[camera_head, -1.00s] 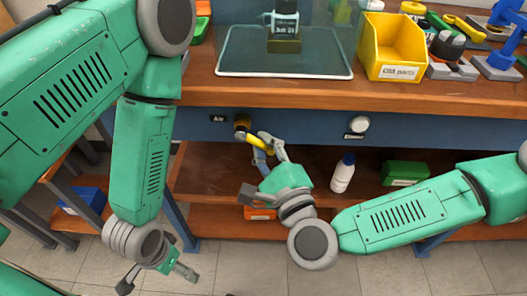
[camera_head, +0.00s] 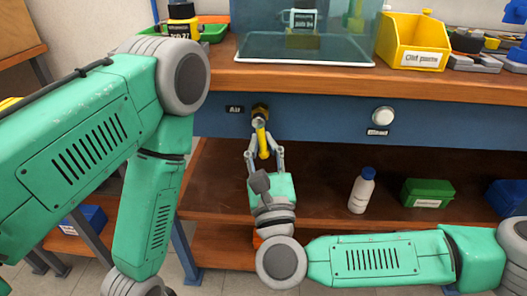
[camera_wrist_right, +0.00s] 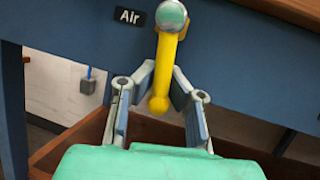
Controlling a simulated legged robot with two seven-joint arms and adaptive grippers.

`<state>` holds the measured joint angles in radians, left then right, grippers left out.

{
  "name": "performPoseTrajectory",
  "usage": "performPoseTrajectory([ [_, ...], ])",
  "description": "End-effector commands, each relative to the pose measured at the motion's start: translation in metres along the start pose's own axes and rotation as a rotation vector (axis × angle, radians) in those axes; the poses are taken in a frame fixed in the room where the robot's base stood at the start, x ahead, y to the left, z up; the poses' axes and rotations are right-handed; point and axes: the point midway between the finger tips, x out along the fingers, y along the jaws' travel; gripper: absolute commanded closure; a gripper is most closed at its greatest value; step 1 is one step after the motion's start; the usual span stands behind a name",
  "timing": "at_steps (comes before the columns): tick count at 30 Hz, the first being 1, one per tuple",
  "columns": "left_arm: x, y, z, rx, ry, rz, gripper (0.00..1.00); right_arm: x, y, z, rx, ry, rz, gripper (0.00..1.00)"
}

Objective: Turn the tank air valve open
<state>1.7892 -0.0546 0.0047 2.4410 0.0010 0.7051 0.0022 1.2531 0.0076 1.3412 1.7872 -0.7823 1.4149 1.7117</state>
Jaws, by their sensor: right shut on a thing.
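The tank air valve is on the blue front panel under the bench top, next to the "Air" label (camera_head: 235,109). Its yellow lever (camera_head: 261,134) points nearly straight down from the round metal hub (camera_wrist_right: 172,15). My right gripper (camera_head: 264,146) comes up from below and is shut on the lever. In the right wrist view the yellow lever (camera_wrist_right: 164,62) runs between its two fingers, one on each side. The lever's rounded lower end shows between the fingers. My left arm hangs at the left; its gripper is out of view below the frame.
A white "Bleed" button (camera_head: 383,117) is on the panel to the right. A white bottle (camera_head: 359,191) and a green box (camera_head: 427,193) stand on the lower shelf. A yellow parts bin (camera_head: 413,43) and a clear-walled tank (camera_head: 300,45) are on the bench top.

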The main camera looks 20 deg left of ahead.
Motion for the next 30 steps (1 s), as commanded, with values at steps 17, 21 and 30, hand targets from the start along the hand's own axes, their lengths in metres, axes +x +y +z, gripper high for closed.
performPoseTrajectory([
  [17, 0.0019, 0.0, -0.0002, 0.0, 0.001, 0.0, 0.1, -0.006, 0.0135, -0.0038, 0.095, -0.01, -0.02, 1.0],
  [21, 0.0019, 0.0, -0.0001, 0.0, 0.001, 0.0, 0.1, -0.006, 0.0138, -0.0038, 0.095, -0.01, -0.02, 1.0],
  [30, 0.0017, 0.0, -0.0001, 0.0, 0.0, 0.0, 0.1, -0.0029, 0.0117, -0.0038, 0.091, -0.011, -0.025, 0.65],
])
